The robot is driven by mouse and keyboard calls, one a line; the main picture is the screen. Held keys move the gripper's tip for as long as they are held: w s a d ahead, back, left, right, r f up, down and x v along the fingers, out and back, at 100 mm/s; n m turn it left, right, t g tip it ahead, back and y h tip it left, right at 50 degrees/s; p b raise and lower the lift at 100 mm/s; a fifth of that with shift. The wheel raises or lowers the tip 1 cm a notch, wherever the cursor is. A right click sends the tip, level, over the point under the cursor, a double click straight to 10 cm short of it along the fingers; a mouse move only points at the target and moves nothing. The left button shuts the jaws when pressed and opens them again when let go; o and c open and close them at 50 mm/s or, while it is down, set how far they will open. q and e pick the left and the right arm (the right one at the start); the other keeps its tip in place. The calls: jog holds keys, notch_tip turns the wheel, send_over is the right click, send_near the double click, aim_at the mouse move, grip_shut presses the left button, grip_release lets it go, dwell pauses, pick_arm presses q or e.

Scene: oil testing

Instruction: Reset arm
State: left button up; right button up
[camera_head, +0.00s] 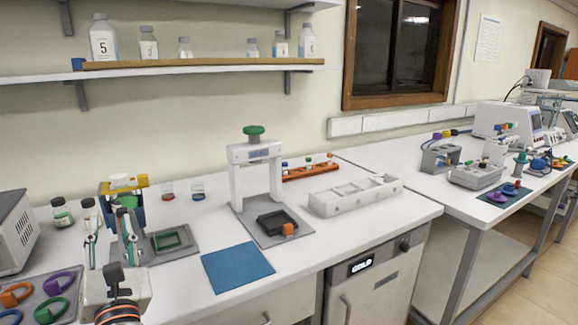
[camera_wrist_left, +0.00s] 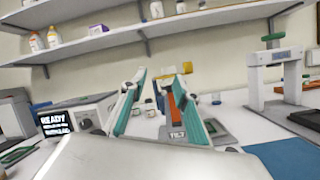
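My left gripper (camera_head: 110,222) rises from the bottom left of the head view, its two teal-lined fingers pointing up and spread apart. In the left wrist view the left gripper (camera_wrist_left: 158,88) is open, with nothing between its fingers. It is in front of a yellow and blue press-like device (camera_head: 138,190), which it partly hides. In the wrist view an orange and blue part of that device (camera_wrist_left: 176,98) shows behind the fingers. My right gripper is in neither view.
A blue mat (camera_head: 237,267) lies on the white bench, in front of a white stand with a green knob (camera_head: 254,152). A grey tray with coloured rings (camera_head: 45,299) is at the lower left. A white compartment box (camera_head: 354,195) stands right. A bottle shelf (camera_head: 200,67) hangs above.

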pick_arm(q)
jog(key=s+d+r+m+t+h, duration=0.25)
jog(key=d+m+h, duration=0.35)
jog(key=m, duration=0.4)
jog(key=s+d+r+m+t+h, duration=0.15)
jog(key=d+m+t+h, duration=0.35)
jog(key=m, duration=0.5)
jog(key=s+d+f+m+g+h, duration=0.1)
jog(key=d+f+m+g+h, duration=0.3)
jog(key=d+f+m+h, duration=0.5)
jog(key=s+a+f+m+g+y, duration=0.25)
jog(key=f+m+g, duration=0.3)
jog(key=f, duration=0.55)
jog(key=s+a+f+m+g+y, duration=0.2)
jog(key=f+m+g+y, duration=0.15)
jog(key=f+m, duration=0.5)
jog(key=s+a+f+m+g+y, duration=0.1)
jog(key=s+a+f+g+y, duration=0.25)
jog(key=s+a+f, duration=0.35)
jog(key=s+a+f+m+g+y, duration=0.1)
jog(key=s+a+f+g+y, duration=0.3)
jog(key=a, duration=0.5)
jog(key=d+f+n+t+h, duration=0.3)
jog(key=d+f+h, duration=0.4)
jog(key=d+f, duration=0.7)
jog(key=shift+d+t, duration=0.9)
jog(key=shift+d, duration=0.2)
